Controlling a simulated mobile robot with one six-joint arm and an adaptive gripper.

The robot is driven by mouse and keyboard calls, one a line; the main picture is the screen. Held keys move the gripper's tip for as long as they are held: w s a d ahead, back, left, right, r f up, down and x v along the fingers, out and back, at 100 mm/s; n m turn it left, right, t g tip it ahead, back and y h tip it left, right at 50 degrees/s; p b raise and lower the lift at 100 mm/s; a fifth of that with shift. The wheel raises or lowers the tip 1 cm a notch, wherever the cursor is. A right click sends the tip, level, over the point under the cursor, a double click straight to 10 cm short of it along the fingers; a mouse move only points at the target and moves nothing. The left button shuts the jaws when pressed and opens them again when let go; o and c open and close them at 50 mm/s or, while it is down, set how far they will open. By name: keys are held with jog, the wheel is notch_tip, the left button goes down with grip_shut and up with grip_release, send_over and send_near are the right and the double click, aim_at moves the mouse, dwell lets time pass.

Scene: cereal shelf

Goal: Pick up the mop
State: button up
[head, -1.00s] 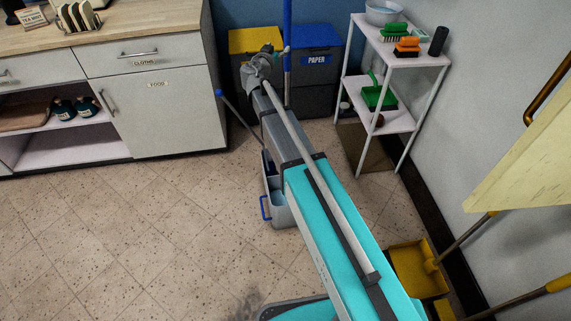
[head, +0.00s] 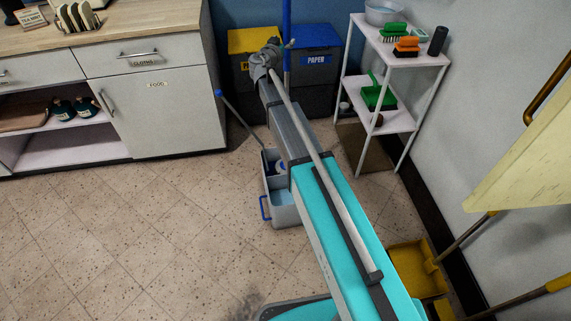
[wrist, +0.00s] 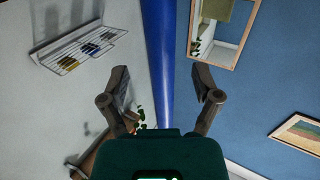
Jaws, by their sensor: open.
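The mop's blue handle (head: 287,30) stands upright in the head view, in front of the bins. It also crosses the wrist view (wrist: 158,50) from top to bottom, between my spread fingers. My gripper (wrist: 161,72) is open, with a finger on each side of the handle and visible gaps to both. In the head view my gripper (head: 287,46) is at the handle, seen small and from behind. The mop's lower part and head are hidden behind my arm. A grey bucket (head: 284,212) with a blue grip stands on the floor below.
A yellow-lidded bin (head: 250,40) and a blue PAPER bin (head: 318,62) stand behind. A white shelf rack (head: 405,118) with brushes is on the right. A counter with cabinets (head: 165,110) is on the left. A yellow dustpan (head: 415,268) lies lower right. Floor at left is clear.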

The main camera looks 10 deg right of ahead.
aim_at(285, 38)
jog(key=shift+x, duration=1.9)
grip_shut()
